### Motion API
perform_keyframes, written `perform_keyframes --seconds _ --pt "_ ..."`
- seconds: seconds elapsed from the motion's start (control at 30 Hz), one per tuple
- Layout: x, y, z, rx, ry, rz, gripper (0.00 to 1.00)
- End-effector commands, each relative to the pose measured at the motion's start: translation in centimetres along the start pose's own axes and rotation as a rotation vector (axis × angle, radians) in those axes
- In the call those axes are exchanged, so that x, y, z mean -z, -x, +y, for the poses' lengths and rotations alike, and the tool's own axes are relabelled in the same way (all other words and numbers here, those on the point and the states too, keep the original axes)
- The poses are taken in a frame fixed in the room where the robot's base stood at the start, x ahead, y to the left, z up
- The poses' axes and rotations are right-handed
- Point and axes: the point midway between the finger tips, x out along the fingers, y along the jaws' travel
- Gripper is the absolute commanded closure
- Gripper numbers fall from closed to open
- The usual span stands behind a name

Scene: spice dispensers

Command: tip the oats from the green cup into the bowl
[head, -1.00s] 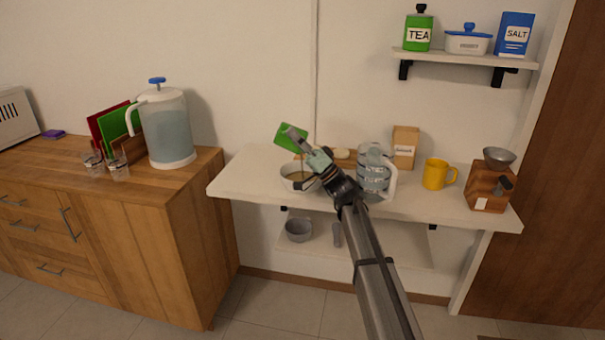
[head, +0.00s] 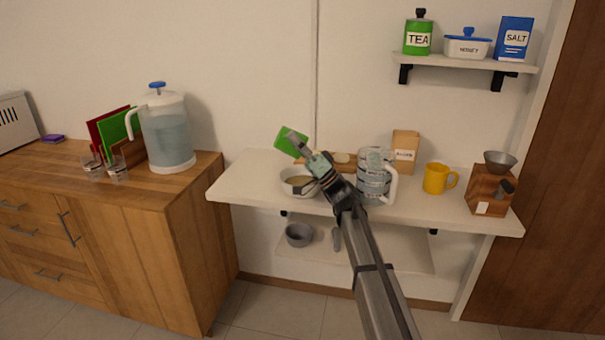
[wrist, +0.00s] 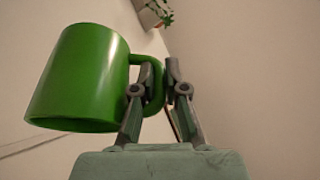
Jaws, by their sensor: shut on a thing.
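The green cup (head: 290,142) is tilted in the air above the shelf, at the upper left of my gripper. My gripper (head: 306,153) is shut on the cup's handle; in the wrist view the gripper (wrist: 158,88) has its fingers either side of the handle, and the green cup (wrist: 82,80) leans to the left. The white bowl (head: 291,188) stands on the shelf below the cup, with brownish contents in it, partly hidden by my gripper. The inside of the cup is hidden, so I cannot tell whether oats remain in it.
A clear measuring jug (head: 372,180) stands close right of my arm. A brown carton (head: 405,150), a yellow mug (head: 436,179) and a wooden grinder (head: 490,190) are further right. A wooden board (head: 345,165) lies behind. The white shelf (head: 238,182) is clear at its left end.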

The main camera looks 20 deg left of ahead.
Motion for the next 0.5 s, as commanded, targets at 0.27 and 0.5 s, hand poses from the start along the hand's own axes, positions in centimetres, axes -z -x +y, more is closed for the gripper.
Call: perform_keyframes --seconds 0.27,0.5 --pt "-2.9 0.3 1.4 -0.109 0.044 -0.217 1.0" --pt "-3.6 0.8 1.8 -0.117 0.046 -0.233 1.0"
